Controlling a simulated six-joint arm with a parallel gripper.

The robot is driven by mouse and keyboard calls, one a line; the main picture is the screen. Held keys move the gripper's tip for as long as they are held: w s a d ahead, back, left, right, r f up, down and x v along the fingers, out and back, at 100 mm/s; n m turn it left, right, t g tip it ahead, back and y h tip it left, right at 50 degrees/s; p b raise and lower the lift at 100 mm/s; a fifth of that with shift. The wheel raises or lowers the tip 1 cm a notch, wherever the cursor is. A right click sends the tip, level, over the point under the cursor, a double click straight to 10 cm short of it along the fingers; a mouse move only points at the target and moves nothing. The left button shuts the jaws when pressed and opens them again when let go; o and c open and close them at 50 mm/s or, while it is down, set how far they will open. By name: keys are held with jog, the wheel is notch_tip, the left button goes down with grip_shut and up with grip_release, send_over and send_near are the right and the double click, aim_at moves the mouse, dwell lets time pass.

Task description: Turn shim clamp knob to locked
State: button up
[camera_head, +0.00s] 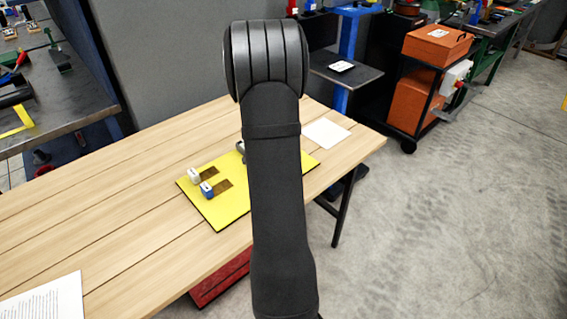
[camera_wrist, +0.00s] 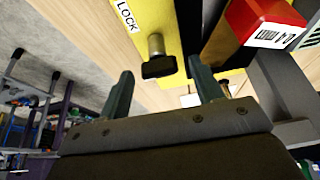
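The clamp knob shows in the wrist view as a brass post (camera_wrist: 155,44) with a black bar-shaped grip (camera_wrist: 159,67) at its end. It stands on a yellow plate (camera_wrist: 172,14), with a white LOCK label (camera_wrist: 127,15) to its upper left. My gripper (camera_wrist: 160,70) is open, one finger to each side of the black grip in the picture, with gaps showing. I cannot tell how far the knob is from the fingertips in depth. In the head view my arm hides my gripper and the knob; the yellow plate (camera_head: 224,214) lies on the table.
White (camera_head: 194,175) and blue (camera_head: 206,190) blocks stand on the plate's left side.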

jog(key=shift+r, duration=0.1)
jog(key=v, duration=1.7)
jog(key=shift+s, duration=0.2)
jog(key=x, duration=1.7)
jog(key=shift+w, duration=0.2)
jog(key=shift+s+d+n+t+y, duration=0.1)
jog(key=shift+n+t+y, duration=0.4)
jog(key=shift+n, duration=1.3)
jog(key=shift+d+n+t+y, duration=0.1)
jog(key=shift+n+t+y, duration=0.4)
jog(key=shift+n, duration=1.3)
jog(key=shift+d+n+y, duration=0.1)
jog(key=shift+n+y, duration=0.6)
jog(key=shift+n, duration=0.6)
